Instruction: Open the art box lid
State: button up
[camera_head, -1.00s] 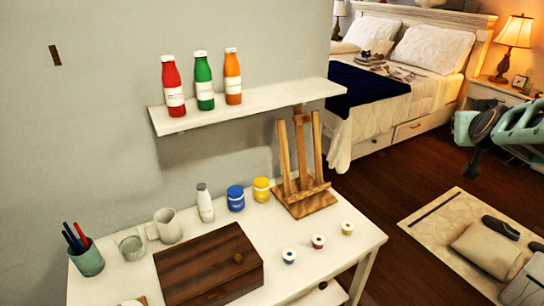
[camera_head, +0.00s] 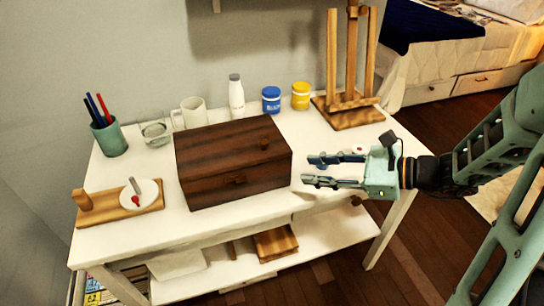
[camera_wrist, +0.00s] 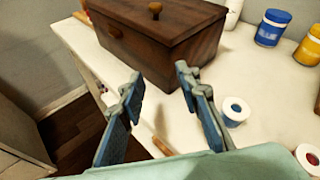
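The art box (camera_head: 222,185) is a dark brown wooden box on the white table, with its lid (camera_head: 220,142) closed. A round wooden knob (camera_head: 265,144) sits on the lid near its right end, and another small knob (camera_head: 235,180) is on the front face. In the wrist view the box (camera_wrist: 165,42) is ahead of the fingers, with the lid knob (camera_wrist: 155,8) at the top edge. My gripper (camera_head: 312,171) is open and empty, just right of the box, with its fingers pointing left toward it. In the wrist view a gap shows between my fingertips (camera_wrist: 158,75).
Behind the box stand a mug (camera_head: 190,112), a white bottle (camera_head: 236,97), a blue jar (camera_head: 271,99), a yellow jar (camera_head: 300,95) and an easel (camera_head: 350,100). A pen cup (camera_head: 109,136) and a wooden board (camera_head: 104,207) are left. Small paint pots (camera_wrist: 235,110) lie near my gripper.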

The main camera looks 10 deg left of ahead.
aim_at(264, 141)
jog(key=a+r+m+y+b, duration=0.1)
jog(key=a, duration=0.3)
jog(key=w+a+r+m+y+b, duration=0.1)
jog(key=a, duration=0.3)
jog(key=w+a+r+m+y+b, duration=0.1)
jog(key=a+r+y+b, duration=0.1)
jog(key=a, duration=0.2)
jog(key=shift+w+a+t, duration=0.1)
jog(key=shift+a+t, duration=0.2)
jog(key=shift+t, duration=0.1)
jog(key=shift+c, duration=0.7)
grip_shut()
